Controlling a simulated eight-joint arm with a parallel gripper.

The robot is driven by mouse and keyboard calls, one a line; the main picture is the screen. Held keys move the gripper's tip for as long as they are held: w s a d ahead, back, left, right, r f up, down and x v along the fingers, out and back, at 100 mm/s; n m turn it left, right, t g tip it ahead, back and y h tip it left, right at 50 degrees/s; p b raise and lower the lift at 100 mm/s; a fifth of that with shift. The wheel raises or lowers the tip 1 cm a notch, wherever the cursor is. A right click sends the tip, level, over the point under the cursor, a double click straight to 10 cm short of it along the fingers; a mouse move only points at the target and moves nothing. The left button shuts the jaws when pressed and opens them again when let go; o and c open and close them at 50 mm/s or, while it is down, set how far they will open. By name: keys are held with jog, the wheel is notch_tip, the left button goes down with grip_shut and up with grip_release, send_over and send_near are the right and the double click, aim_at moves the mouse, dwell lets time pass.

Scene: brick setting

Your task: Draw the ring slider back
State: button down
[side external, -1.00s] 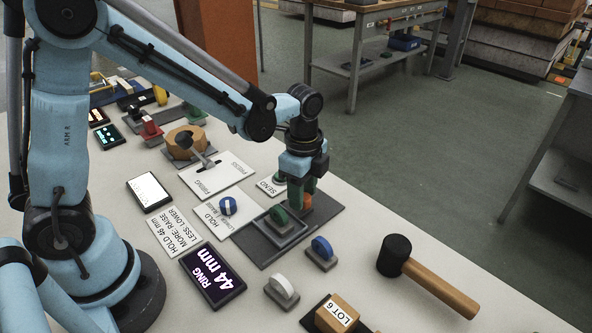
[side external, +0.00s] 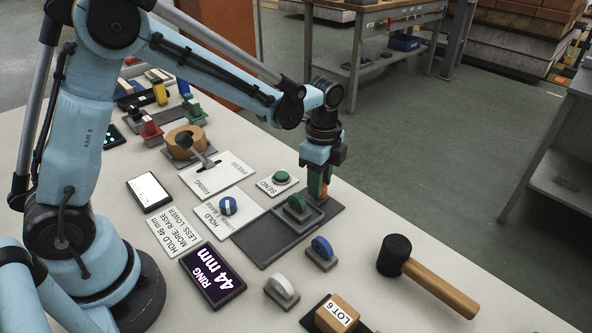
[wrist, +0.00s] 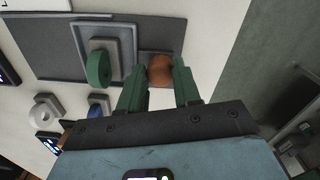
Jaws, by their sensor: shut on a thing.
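The ring slider is a grey tray (side external: 303,223) on a dark flat track plate (side external: 262,248). A green ring (side external: 298,203) stands upright in the tray; it also shows in the wrist view (wrist: 97,72). An orange-brown knob (wrist: 160,70) sits at the tray's end. My gripper (wrist: 157,84) is shut on this knob, with one green finger on either side. In the side view my gripper (side external: 319,186) is at the track's far right end, and its fingers partly hide the knob. A screen (side external: 213,275) reads RING 44 mm.
Blue (side external: 321,250) and white (side external: 282,289) rings stand in front. A mallet (side external: 430,277) lies at right. Bare track is behind the tray at lower left.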

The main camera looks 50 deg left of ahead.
jog(key=shift+w, duration=0.25)
jog(key=c, duration=0.8)
grip_release()
notch_tip(320, 180, up, 12)
jog(key=shift+r, duration=0.1)
jog(key=shift+s, duration=0.1)
jog(key=s+a+n+t, duration=0.2)
jog(key=s+n, duration=0.2)
jog(key=n, duration=0.1)
jog(key=s+a+f+n+t, duration=0.1)
jog(key=s+n+t, duration=0.2)
jog(key=s+n, duration=0.2)
jog(key=s+a+n+t, duration=0.2)
jog(key=s+n, duration=0.2)
jog(key=n, duration=0.1)
jog(key=shift+s+a+f, duration=0.3)
jog(key=shift+a+f, duration=0.05)
jog(key=shift+f, duration=0.05)
